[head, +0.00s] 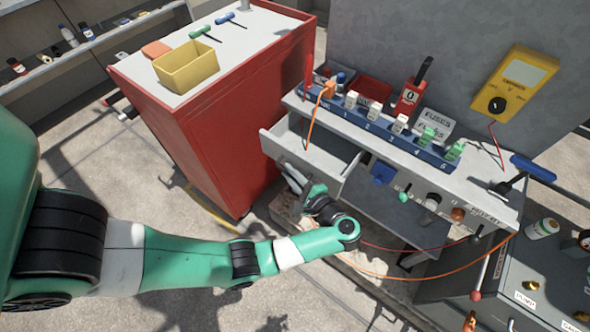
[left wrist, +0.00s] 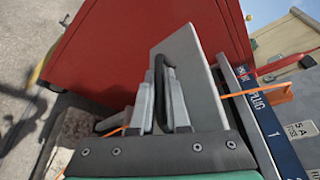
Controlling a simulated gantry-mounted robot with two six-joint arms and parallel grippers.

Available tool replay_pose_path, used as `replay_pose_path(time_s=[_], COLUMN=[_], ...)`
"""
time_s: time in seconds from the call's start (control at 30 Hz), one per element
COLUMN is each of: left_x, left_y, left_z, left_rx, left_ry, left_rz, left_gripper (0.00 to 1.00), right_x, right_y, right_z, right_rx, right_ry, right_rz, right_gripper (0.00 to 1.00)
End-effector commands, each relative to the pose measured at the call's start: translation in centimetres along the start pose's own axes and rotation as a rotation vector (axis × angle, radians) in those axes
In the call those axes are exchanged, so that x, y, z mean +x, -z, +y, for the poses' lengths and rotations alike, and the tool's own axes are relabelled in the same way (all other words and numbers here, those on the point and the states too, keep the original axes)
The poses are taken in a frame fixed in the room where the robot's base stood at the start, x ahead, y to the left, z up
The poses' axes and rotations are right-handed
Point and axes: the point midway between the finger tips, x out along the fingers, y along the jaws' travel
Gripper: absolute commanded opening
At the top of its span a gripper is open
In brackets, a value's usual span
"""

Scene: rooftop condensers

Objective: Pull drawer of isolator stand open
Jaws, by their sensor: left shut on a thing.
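The isolator stand (head: 400,150) is a grey bench with a row of numbered fuse carriers along its top. Its drawer (head: 322,160) sticks out at the stand's left end, with the inside showing from above. My left gripper (head: 287,172) is at the drawer's front panel, low on its outer face. In the left wrist view, the drawer's grey front panel (left wrist: 190,62) stands behind the fingers. My left gripper (left wrist: 162,112) is shut on the dark bar handle (left wrist: 160,75) there. In the head view the handle is mostly hidden by the gripper. My right gripper is not in view.
A red cabinet (head: 215,120) with a yellow bin (head: 187,68) on top stands close left of the drawer. An orange cable (head: 313,122) hangs over the drawer area. A dark labelled box (head: 545,285) stands at lower right. Open concrete floor lies at front left.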

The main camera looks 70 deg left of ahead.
Motion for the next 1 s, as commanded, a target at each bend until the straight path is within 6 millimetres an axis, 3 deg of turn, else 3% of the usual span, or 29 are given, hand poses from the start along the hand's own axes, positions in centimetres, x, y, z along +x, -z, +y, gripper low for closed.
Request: replay_pose_path(time_s=[0.37, 0.4, 0.53, 0.87, 1.0], left_x=[0.0, 0.0, 0.0, -0.2, -1.3], left_y=[-0.2, -0.2, -0.2, -0.1, 0.1], left_z=[0.3, 0.3, 0.3, 0.3, 0.4], left_rx=[0.004, 0.004, 0.004, 0.003, 0.0], left_ry=[-0.003, -0.003, -0.003, -0.003, -0.005], left_rz=[0.002, 0.002, 0.002, 0.001, -0.002], left_gripper=[0.0, 0.19, 0.42, 0.43, 0.43], right_x=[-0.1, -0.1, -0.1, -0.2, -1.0], right_y=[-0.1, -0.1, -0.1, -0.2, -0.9], right_z=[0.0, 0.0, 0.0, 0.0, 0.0], right_rx=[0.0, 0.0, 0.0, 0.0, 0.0], right_ry=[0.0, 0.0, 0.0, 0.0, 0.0], right_rz=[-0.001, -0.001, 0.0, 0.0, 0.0], right_gripper=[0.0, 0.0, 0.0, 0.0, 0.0])
